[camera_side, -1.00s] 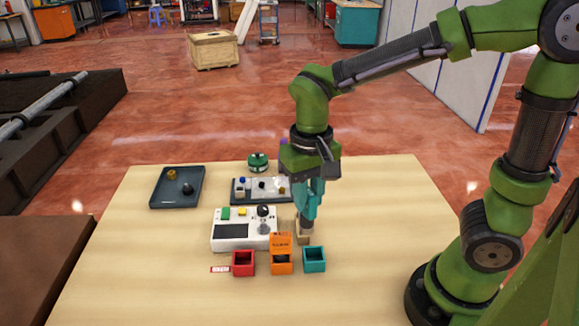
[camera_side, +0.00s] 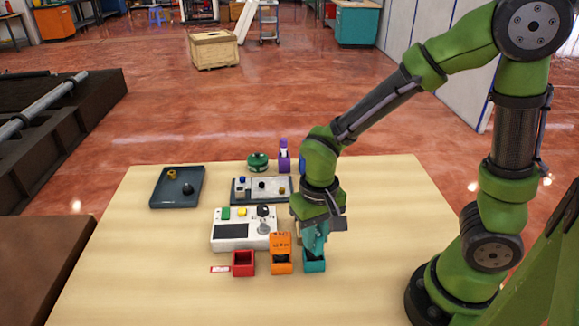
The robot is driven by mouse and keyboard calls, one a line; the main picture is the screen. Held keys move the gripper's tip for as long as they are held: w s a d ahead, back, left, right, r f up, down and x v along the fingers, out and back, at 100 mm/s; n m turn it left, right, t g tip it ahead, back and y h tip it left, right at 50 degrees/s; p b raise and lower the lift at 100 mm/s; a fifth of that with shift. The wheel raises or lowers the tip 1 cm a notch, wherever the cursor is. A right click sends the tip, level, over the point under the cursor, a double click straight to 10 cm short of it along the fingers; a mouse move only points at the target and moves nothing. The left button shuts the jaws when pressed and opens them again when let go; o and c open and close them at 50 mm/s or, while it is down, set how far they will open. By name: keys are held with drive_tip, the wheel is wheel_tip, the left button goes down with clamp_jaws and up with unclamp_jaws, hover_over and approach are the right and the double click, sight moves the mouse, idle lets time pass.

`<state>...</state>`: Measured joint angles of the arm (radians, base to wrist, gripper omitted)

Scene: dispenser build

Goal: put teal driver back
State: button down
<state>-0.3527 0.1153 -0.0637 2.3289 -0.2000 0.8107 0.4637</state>
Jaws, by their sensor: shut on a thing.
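The teal driver (camera_side: 314,240) is upright in my gripper (camera_side: 320,226), which is shut on it. My gripper points down, and my wrist hides the driver's upper part. The teal open-topped holder (camera_side: 315,267) stands at the front right of the row of holders. The driver's lower end is at the holder's opening in the picture. I cannot tell how far inside it is, or whether it touches the bottom.
An orange block-like item (camera_side: 280,241) stands at the orange holder (camera_side: 281,268). The red holder (camera_side: 243,263) looks empty. Behind are a white control box (camera_side: 232,240), a dark parts plate (camera_side: 250,196), a dark tray (camera_side: 165,198), a green round item (camera_side: 258,160) and a purple holder (camera_side: 285,165). The table's right side is clear.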

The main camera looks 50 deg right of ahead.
drive_tip(key=shift+f, duration=0.15)
drive_tip(key=c, duration=0.9)
unclamp_jaws()
drive_tip(key=shift+c, duration=0.2)
drive_tip(key=s+d+r+t, duration=0.1)
drive_tip(key=r+t, duration=0.1)
drive_tip(key=r, duration=0.4)
drive_tip(key=s+d+r+t+y, duration=0.1)
drive_tip(key=d+r+t, duration=0.1)
drive_tip(key=r, duration=0.3)
drive_tip(key=s+d+r+t+y, duration=0.1)
drive_tip(key=d+r+t, duration=0.1)
drive_tip(key=r, duration=0.4)
drive_tip(key=shift+s+r+n+t, duration=0.3)
drive_tip(key=shift+r+t, duration=0.05)
drive_tip(key=shift+t, duration=0.25)
